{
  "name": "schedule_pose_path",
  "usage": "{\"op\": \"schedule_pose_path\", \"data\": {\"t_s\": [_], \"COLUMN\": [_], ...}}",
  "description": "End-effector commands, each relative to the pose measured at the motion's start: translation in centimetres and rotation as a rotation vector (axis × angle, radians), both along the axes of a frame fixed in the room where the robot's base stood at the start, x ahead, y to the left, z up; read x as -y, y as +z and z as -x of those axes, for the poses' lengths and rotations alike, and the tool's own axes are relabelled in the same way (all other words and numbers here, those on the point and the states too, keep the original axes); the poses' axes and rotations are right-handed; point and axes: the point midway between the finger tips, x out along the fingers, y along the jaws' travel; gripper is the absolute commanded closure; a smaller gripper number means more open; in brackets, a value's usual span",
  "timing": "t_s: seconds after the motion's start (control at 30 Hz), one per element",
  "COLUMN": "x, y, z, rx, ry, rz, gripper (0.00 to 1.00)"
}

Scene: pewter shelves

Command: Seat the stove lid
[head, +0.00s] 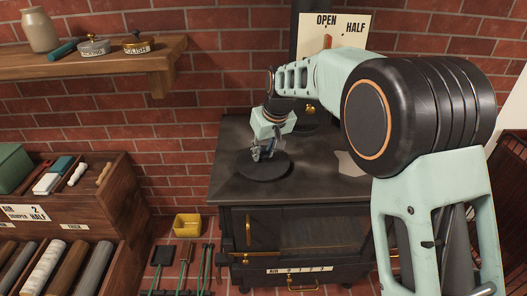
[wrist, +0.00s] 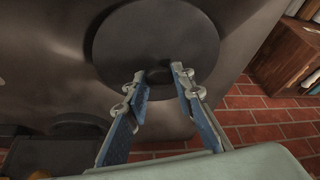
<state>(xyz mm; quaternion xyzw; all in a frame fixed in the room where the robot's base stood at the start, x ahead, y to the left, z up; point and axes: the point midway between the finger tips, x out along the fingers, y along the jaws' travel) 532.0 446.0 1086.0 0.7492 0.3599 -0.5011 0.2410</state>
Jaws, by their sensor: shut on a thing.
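The stove lid (head: 265,169) is a dark round disc on the left part of the black stove top (head: 310,190). It also shows in the wrist view (wrist: 150,35), where it looks flat against the stove top. My gripper (head: 262,153) is over the lid's middle. In the wrist view my gripper (wrist: 158,76) has its two blue-sided fingers on either side of the lid's small dark knob (wrist: 157,74), shut on it. The opening under or near the lid is hidden, so I cannot tell how the lid sits in it.
A grey flat piece (head: 350,163) lies on the stove top to the right, partly behind my arm. A wooden shelf (head: 95,62) holds tins and a jug above left. The stove top's front is clear.

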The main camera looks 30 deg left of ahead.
Motion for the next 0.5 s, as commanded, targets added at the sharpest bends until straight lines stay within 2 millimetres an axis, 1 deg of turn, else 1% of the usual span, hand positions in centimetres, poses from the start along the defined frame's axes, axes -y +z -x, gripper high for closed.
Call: {"op": "schedule_pose_path", "data": {"t_s": [0.03, 0.5], "x": [-0.12, -0.15], "y": [0.28, -0.51], "z": [-0.12, -0.08], "rx": [0.005, 0.004], "ry": [0.0, 0.0], "rz": [-0.005, -0.004], "gripper": [1.0, 1.0]}}
